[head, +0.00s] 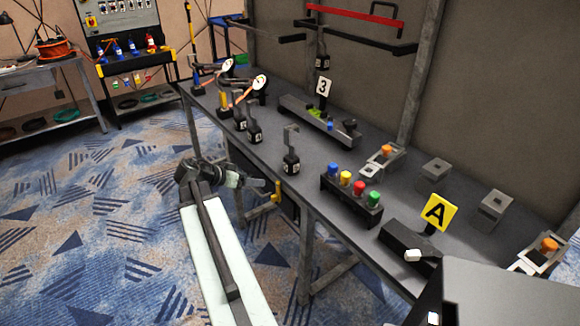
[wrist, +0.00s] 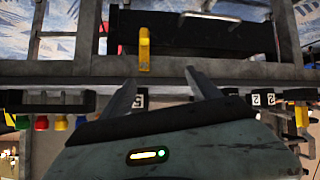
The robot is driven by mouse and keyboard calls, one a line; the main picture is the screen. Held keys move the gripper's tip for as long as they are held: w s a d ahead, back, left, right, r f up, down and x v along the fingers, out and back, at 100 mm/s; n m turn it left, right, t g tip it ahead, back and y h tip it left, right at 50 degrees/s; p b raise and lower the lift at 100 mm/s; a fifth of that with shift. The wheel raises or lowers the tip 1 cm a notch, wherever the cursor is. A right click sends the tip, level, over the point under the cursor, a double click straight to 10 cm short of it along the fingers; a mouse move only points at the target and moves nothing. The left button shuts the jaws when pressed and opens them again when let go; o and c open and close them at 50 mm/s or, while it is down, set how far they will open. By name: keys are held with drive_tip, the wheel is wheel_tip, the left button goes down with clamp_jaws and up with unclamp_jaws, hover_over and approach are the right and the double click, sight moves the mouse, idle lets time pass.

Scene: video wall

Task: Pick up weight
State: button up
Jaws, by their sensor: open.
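A black weight (head: 291,163) with a grey hook on top and a white label stands on the dark table near its front edge. Two similar weights (head: 254,132) (head: 240,120) stand farther back along the same edge. In the wrist view, a small white label on a dark weight (wrist: 140,99) shows between my fingers, its lower part hidden behind my gripper body. Two more weight labels (wrist: 256,99) (wrist: 271,98) show to the right. My gripper (head: 268,187) is open and empty, just off the table's front edge; its fingers (wrist: 161,88) are apart and touch no weight.
A yellow piece (head: 277,191) is at the table's front edge, close to my fingers; it also shows in the wrist view (wrist: 144,50). A block with coloured knobs (head: 350,205) stands right of the nearest weight.

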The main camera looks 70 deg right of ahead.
sight(285, 163)
drive_tip(key=s+d+r+m, duration=0.1)
drive_tip(key=s+d, duration=0.1)
drive_tip(key=s, duration=0.1)
drive_tip(key=s+d+r+m+g+h, duration=0.1)
drive_tip(key=s+d+r, duration=0.1)
drive_tip(key=s, duration=0.1)
drive_tip(key=s+d+r+m+g, duration=0.1)
drive_tip(key=s+d, duration=0.2)
drive_tip(key=shift+d+r+m, duration=0.1)
drive_tip(key=shift+r+m, duration=0.05)
drive_tip(key=shift+m, duration=0.25)
drive_tip(key=b+x, duration=0.3)
drive_tip(key=x, duration=0.4)
drive_tip(key=shift+s+d+f, duration=0.2)
drive_tip(key=shift+f, duration=0.05)
drive_tip(key=shift+r, duration=0.1)
clamp_jaws()
